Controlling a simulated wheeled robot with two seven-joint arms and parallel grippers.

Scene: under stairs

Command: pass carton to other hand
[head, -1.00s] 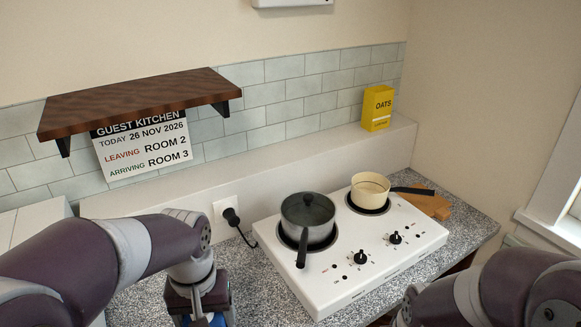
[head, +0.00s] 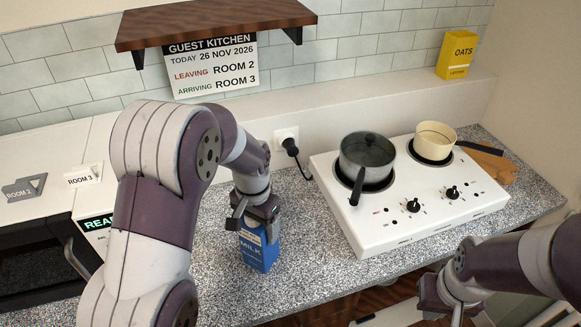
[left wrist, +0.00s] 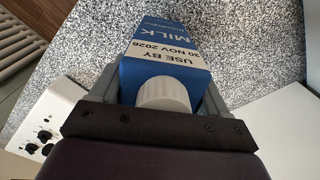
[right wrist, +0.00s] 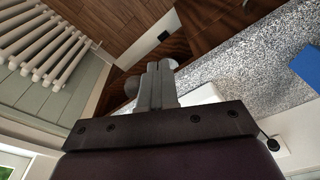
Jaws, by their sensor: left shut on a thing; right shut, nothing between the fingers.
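The carton is a blue milk carton (head: 259,250) with a white label. In the left wrist view the carton (left wrist: 165,60) shows its white cap and a label reading "USE BY 30 NOV 2026". My left gripper (head: 256,222) is shut on its upper part, over the speckled counter; whether its base touches the counter I cannot tell. My right gripper (head: 440,300) is shut and empty at the counter's front edge, well to the right of the carton. In the right wrist view its fingers (right wrist: 156,85) are together, and a blue patch of the carton (right wrist: 308,65) shows at the right edge.
A white hob (head: 385,235) with a lidded grey pot (head: 366,158) and a cream pan (head: 434,140) stands right of the carton. A wooden shelf (head: 215,20) overhangs the back. A dark-fronted appliance (head: 35,260) stands at left. Counter (head: 315,270) in front of the carton is bare.

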